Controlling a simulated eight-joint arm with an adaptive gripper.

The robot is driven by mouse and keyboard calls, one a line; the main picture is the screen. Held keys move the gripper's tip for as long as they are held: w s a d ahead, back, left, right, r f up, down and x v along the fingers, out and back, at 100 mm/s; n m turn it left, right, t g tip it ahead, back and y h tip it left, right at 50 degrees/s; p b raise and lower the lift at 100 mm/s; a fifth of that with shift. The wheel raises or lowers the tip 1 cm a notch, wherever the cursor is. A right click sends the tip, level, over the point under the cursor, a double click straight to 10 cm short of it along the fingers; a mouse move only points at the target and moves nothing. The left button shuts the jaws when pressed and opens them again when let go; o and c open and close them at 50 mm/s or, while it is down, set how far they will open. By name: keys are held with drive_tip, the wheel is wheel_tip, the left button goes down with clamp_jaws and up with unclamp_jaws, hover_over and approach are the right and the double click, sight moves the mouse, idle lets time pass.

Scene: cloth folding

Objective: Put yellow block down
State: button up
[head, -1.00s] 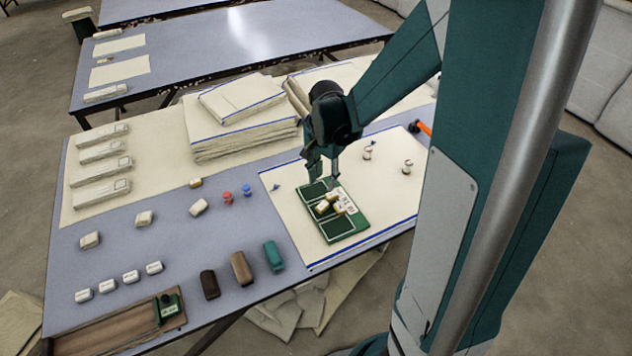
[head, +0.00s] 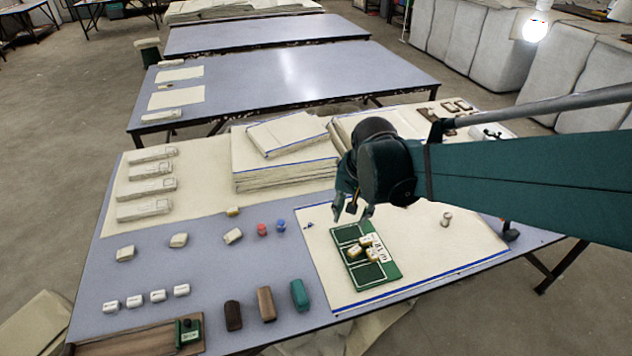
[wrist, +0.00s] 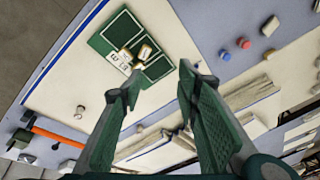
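Small cream-yellow blocks (head: 356,251) sit clustered on a green board (head: 384,276) with white-outlined panels. In the wrist view the blocks (wrist: 145,52) show on the board (wrist: 108,35) beyond my fingertips, next to a white piece with dark markings (wrist: 118,63). I cannot tell which of them is the task's yellow block. My gripper (head: 352,208) hangs above the board's far edge, apart from the blocks. The wrist view shows my gripper (wrist: 153,85) open, with nothing between its fingers.
The board lies on a cream cloth (head: 450,258) with blue edges. Folded cloth stacks (head: 285,175) stand behind. Dark, brown and teal blocks (head: 300,295) stand near the front edge.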

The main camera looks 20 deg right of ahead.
drive_tip(key=s+a+r+n+t, duration=0.4)
drive_tip(key=s+a+r+n, duration=0.2)
drive_tip(key=s, duration=0.5)
drive_tip(key=shift+a+r+n, duration=0.35)
drive_tip(key=shift+r+n, duration=0.55)
drive_tip(key=shift+r, duration=0.05)
drive_tip(key=shift+o, duration=0.5)
